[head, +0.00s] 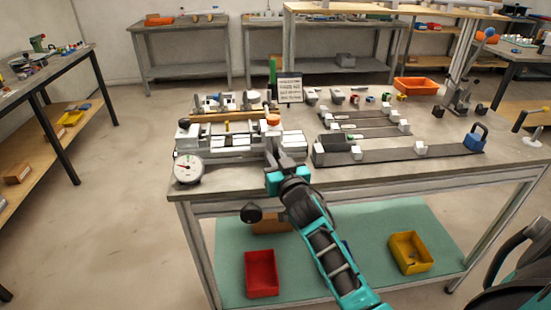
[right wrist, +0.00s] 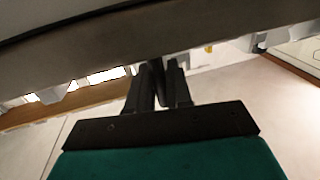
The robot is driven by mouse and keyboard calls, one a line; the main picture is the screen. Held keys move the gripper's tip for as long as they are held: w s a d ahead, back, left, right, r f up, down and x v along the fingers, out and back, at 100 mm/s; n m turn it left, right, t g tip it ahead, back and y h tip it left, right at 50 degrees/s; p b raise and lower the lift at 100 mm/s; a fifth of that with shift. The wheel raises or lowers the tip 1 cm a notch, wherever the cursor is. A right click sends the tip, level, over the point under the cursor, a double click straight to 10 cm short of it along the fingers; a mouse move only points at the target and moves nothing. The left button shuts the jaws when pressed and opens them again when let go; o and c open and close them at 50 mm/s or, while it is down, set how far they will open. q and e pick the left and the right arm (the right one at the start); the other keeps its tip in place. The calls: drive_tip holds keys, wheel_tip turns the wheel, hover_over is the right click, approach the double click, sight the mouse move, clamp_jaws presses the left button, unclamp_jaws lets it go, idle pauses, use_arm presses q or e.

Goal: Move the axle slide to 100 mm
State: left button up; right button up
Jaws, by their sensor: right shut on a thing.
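The frame jig (head: 215,150) is a long grey fixture with pale blocks and rails on the near left of the bench top. A round dial gauge (head: 188,168) is at its front left corner, and an orange knob (head: 273,119) stands near its back right. My right gripper (head: 273,158) is at the jig's right front, shut on what looks like the axle slide. The fingers hide the gripped part. In the right wrist view the gripper's dark fingers (right wrist: 162,85) are close together under a large grey body. The slide's scale reading is too small to tell. My left gripper is not in view.
Dark flat bars with white blocks (head: 421,149) lie right of the jig, with a blue-handled block (head: 475,138) at the end. A printed card (head: 290,90) and an orange tray (head: 415,86) stand behind. A red bin (head: 262,274) and yellow bin (head: 410,252) are below.

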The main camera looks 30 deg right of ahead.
drive_tip(key=shift+a, duration=0.1)
clamp_jaws()
drive_tip(key=shift+w+a, duration=0.3)
drive_tip(key=shift+a, duration=0.2)
drive_tip(key=shift+w+a, duration=0.25)
drive_tip(key=shift+a, duration=0.25)
drive_tip(key=shift+r, duration=0.1)
drive_tip(key=o, duration=0.6)
unclamp_jaws()
drive_tip(key=shift+a, duration=0.15)
drive_tip(key=shift+s, duration=0.1)
